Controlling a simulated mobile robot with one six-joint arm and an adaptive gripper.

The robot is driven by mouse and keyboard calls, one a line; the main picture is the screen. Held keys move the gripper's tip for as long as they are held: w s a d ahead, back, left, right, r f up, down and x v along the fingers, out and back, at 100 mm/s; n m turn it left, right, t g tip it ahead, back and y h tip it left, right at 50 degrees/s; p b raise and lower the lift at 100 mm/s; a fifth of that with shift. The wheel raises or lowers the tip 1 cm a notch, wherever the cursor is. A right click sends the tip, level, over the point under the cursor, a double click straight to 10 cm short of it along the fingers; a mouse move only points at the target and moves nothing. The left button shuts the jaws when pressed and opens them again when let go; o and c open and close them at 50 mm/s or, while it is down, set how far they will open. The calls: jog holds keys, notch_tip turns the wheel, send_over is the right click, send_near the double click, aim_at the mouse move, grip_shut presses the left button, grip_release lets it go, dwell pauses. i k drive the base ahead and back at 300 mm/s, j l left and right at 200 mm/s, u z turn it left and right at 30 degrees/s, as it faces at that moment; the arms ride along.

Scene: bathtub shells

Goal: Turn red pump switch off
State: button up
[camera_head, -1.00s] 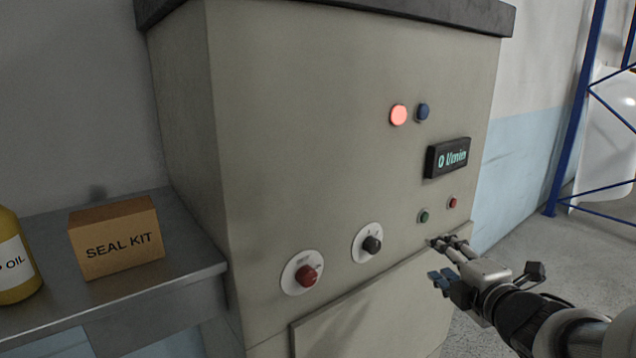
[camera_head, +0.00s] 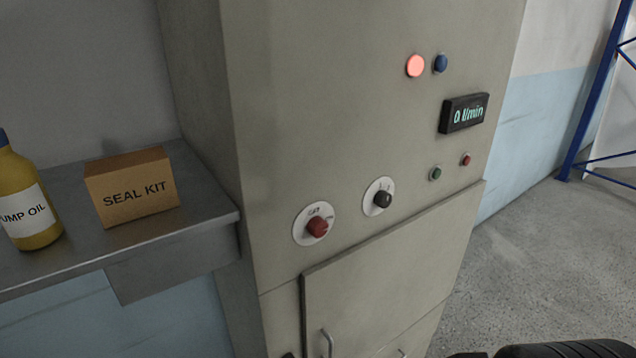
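The red pump switch (camera_head: 317,226) is a red rotary knob on a white round plate, low on the front of the grey-beige control cabinet (camera_head: 330,120). The plate's small lettering is too small to read surely. A black rotary knob (camera_head: 382,199) on a similar white plate sits up and to the right of it. A red lamp (camera_head: 415,66) glows near the cabinet's top, beside a dark blue one (camera_head: 440,63). The display (camera_head: 464,113) reads 0 l/min. My gripper is out of view; only a dark part of my arm shows at the bottom right edge.
Small green (camera_head: 435,173) and red (camera_head: 466,159) buttons sit below the display. A metal shelf (camera_head: 150,235) at the left holds a seal kit box (camera_head: 135,190) and a pump oil bottle (camera_head: 25,205). A cabinet door with a handle (camera_head: 327,343) is below. Floor at the right is clear.

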aim_at(317, 227)
jog(key=j+z, duration=0.45)
jog(key=z, duration=0.25)
jog(key=k+j+z, duration=0.15)
jog(key=z, duration=0.2)
